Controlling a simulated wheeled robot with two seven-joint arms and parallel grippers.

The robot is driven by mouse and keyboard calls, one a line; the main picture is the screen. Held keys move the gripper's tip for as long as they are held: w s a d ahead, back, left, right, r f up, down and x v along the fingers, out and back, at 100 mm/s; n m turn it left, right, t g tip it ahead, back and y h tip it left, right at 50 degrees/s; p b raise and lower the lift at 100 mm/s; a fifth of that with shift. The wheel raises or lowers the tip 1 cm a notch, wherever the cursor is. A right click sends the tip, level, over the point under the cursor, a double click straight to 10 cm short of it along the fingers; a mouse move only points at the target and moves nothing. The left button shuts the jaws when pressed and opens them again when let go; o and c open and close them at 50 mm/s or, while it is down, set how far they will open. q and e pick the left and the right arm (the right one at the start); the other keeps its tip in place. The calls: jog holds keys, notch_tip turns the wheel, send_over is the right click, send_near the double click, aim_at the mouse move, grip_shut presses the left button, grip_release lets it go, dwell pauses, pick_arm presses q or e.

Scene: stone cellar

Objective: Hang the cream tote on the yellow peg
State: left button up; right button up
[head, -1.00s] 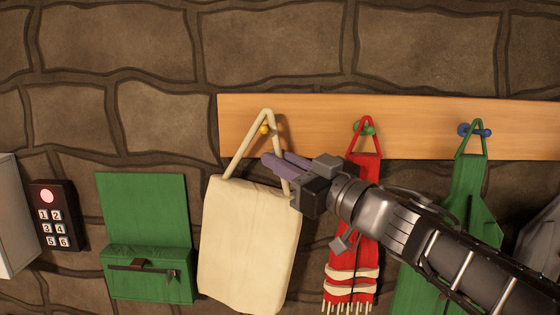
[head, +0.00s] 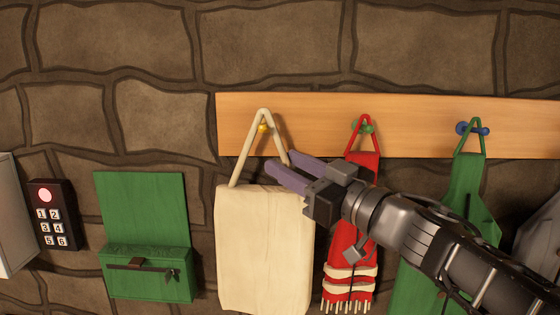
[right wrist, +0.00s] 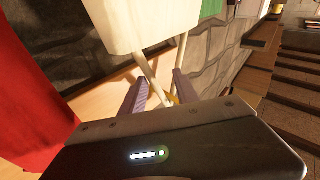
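The cream tote (head: 264,250) hangs below the yellow peg (head: 263,128) in the head view. Its strap forms a narrow loop around the peg, with the loop's top a little above it. The tote body is nearly upright against the wall and also shows in the right wrist view (right wrist: 145,22). My right gripper (head: 279,163) is at the right strap, just above the bag's top edge. Its purple fingers stand apart in the right wrist view (right wrist: 159,84), with the strap between them and no clear grip on it. My left gripper is not in view.
A wooden rail (head: 400,140) carries the pegs. A red scarf (head: 350,250) hangs on the green peg (head: 362,126), close behind my right arm. A green apron (head: 465,190) hangs on the blue peg (head: 472,129). A green wall pouch (head: 145,235) and keypad (head: 52,215) are at left.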

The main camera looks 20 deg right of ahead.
jog(key=v, duration=0.5)
dwell(0.4)
